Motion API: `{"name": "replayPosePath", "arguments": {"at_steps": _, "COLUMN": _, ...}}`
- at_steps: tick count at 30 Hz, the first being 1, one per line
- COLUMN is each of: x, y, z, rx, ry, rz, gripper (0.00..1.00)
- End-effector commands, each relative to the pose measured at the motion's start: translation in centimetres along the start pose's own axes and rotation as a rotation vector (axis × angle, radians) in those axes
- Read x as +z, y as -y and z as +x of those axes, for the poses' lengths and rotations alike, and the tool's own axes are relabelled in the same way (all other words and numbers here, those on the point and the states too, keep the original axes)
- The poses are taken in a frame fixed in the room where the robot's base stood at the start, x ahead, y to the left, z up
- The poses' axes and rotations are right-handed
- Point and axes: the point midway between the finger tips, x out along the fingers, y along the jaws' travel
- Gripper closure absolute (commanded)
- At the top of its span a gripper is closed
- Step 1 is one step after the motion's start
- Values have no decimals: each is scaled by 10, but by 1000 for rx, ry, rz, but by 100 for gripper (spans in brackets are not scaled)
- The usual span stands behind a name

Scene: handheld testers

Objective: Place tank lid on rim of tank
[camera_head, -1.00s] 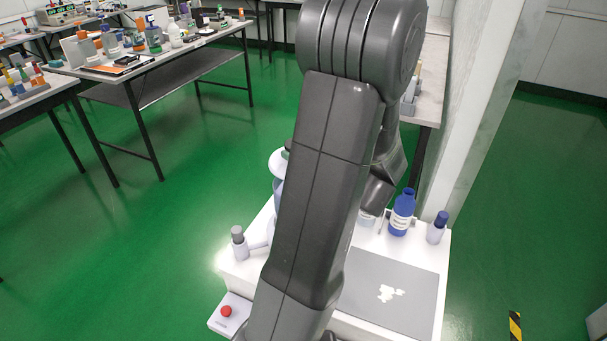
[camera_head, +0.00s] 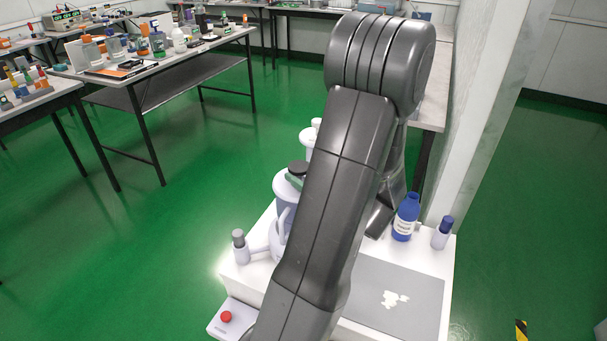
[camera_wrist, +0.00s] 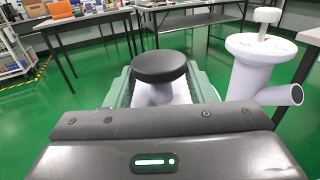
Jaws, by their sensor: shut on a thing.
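My gripper (camera_wrist: 162,92) has its green fingers shut on the tank lid by its dark round knob (camera_wrist: 160,67). In the head view the lid's dark knob (camera_head: 298,168) and part of its pale wide disc (camera_head: 284,188) show left of my arm. The pale tank (camera_head: 279,222) is directly below the lid, partly hidden by my arm. I cannot tell whether the lid touches the rim. In the wrist view the fingers and gripper body hide the lid's underside and the tank rim.
A white flanged column (camera_wrist: 250,75) with a side spout stands right of my gripper. A grey-capped bottle (camera_head: 240,248) is left of the tank. A blue bottle (camera_head: 405,218) and a blue-capped bottle (camera_head: 441,233) stand right. A grey mat (camera_head: 400,295) lies in front.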

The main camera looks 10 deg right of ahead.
Motion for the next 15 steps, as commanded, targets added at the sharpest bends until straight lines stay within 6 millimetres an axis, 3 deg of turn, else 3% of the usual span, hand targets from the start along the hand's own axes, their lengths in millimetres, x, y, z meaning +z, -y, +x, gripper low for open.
{"name": "replayPosePath", "arguments": {"at_steps": 3, "x": -5, "y": 0, "z": 0, "rx": 0, "ry": 0, "rz": 0, "gripper": 74}}
{"name": "replayPosePath", "arguments": {"at_steps": 4, "x": -5, "y": 0, "z": 0, "rx": 0, "ry": 0, "rz": 0, "gripper": 49}}
{"name": "replayPosePath", "arguments": {"at_steps": 7, "x": -4, "y": 0, "z": 0, "rx": 0, "ry": 0, "rz": 0, "gripper": 29}}
{"name": "replayPosePath", "arguments": {"at_steps": 15, "x": -3, "y": 0, "z": 0, "rx": 0, "ry": 0, "rz": 0, "gripper": 29}}
